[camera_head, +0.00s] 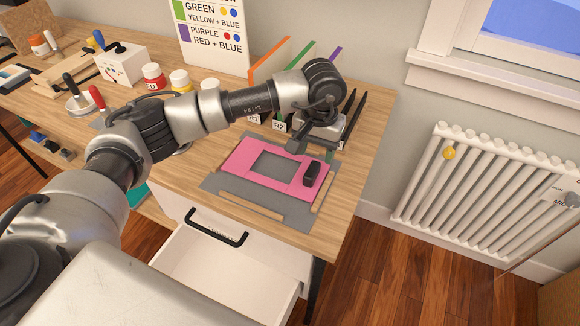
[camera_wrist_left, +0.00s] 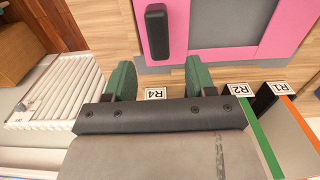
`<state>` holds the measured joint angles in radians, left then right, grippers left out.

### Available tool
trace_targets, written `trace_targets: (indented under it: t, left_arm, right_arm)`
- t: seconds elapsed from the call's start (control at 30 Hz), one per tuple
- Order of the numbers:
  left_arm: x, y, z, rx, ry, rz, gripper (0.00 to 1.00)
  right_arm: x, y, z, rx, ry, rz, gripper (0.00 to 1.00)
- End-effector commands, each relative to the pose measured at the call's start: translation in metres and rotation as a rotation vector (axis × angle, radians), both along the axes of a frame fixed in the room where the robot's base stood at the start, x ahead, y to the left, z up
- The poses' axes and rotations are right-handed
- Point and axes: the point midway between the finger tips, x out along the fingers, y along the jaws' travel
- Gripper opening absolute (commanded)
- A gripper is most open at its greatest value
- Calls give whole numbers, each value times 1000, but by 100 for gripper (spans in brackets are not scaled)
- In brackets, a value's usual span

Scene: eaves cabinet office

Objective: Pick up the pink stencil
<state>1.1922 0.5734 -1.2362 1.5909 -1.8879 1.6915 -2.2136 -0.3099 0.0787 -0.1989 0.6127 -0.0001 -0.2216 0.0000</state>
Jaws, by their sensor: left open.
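The pink stencil (camera_head: 236,160) is a flat frame with a rectangular window and a black raised handle (camera_head: 312,173) on its right part. It lies on a grey mat (camera_head: 288,218) near the desk's right end. My left gripper (camera_head: 311,150) is open and empty behind the handle, above the stencil's far edge. In the left wrist view the stencil (camera_wrist_left: 285,25) and its handle (camera_wrist_left: 157,31) lie ahead of the two green fingertips (camera_wrist_left: 160,78). The handle lines up with the gap between them, apart from both. My right gripper is not in view.
Upright orange, green and purple panels with labels stand behind the gripper, close to it. Wooden strips (camera_head: 250,205) edge the mat. Paint jars (camera_head: 180,80) stand to the left. An open drawer (camera_head: 220,270) juts out below the desk's front edge. A radiator (camera_head: 460,190) is on the right.

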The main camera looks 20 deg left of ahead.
Motion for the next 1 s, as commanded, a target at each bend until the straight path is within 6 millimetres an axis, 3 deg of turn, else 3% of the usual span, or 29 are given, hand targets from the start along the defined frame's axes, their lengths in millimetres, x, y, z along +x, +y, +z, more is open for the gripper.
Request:
trace_targets:
  t: [0.3, 0.57, 0.93, 1.0]
  left_arm:
    - [-5, -1, -42, 0, 4, -1, 55]
    - [-4, 0, -45, 1, 2, -1, 55]
    - [-4, 0, -45, 1, 2, 0, 0]
    - [-4, 0, -44, 0, 1, 0, 0]
  right_arm:
    - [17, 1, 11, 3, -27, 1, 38]
    - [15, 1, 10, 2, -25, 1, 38]
    - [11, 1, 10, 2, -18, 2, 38]
    - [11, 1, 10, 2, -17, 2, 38]
